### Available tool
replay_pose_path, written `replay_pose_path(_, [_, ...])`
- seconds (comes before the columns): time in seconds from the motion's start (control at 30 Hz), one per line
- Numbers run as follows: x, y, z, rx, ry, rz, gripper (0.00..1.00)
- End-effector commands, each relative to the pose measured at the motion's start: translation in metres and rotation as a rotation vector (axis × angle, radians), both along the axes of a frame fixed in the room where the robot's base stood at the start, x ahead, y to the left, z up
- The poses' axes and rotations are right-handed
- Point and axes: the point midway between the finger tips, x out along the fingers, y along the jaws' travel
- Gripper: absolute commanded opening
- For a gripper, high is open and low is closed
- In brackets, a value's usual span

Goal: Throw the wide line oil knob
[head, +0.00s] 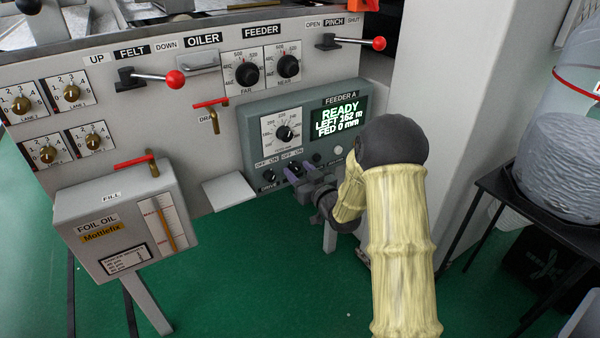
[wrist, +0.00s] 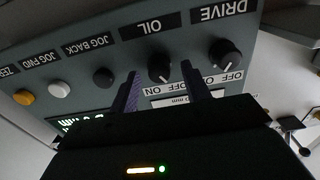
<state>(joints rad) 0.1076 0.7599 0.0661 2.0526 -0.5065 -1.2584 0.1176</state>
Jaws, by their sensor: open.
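The OIL knob (wrist: 159,68) is a black rotary selector with a pale pointer mark, on the grey FEEDER A panel (head: 250,124). OFF and ON are printed beside it, and its mark seems to lean to the OFF side. My gripper (wrist: 160,80) is open, with one finger on each side of the knob in the upside-down wrist view. Contact with the knob cannot be told. In the head view my gripper (head: 296,174) is at the panel's lower edge and largely hides the knob.
The DRIVE knob (wrist: 224,52) is just right of my fingers in the wrist view, and the JOG BACK button (wrist: 103,77) is just left. The panel display (head: 338,118) reads READY, LEFT 162 m, FED 0 mm. A foil oil tank (head: 120,215) stands at left.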

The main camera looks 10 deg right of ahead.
Motion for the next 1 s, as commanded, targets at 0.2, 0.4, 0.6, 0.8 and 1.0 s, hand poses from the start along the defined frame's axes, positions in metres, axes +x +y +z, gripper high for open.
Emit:
replay_pose_path(0.2, [-0.0003,-0.0001,-0.0001,0.0,0.0,0.0,0.12])
replay_pose_path(0.4, [-0.0005,-0.0002,-0.0001,0.002,0.001,0.0,0.04])
replay_pose_path(0.6, [-0.0004,-0.0005,0.0004,0.027,0.012,0.0,0.04])
replay_pose_path(0.8, [-0.0003,-0.0013,0.001,0.099,0.045,-0.001,0.04])
replay_pose_path(1.0, [-0.0002,-0.0017,0.0019,0.224,0.101,-0.001,0.04])
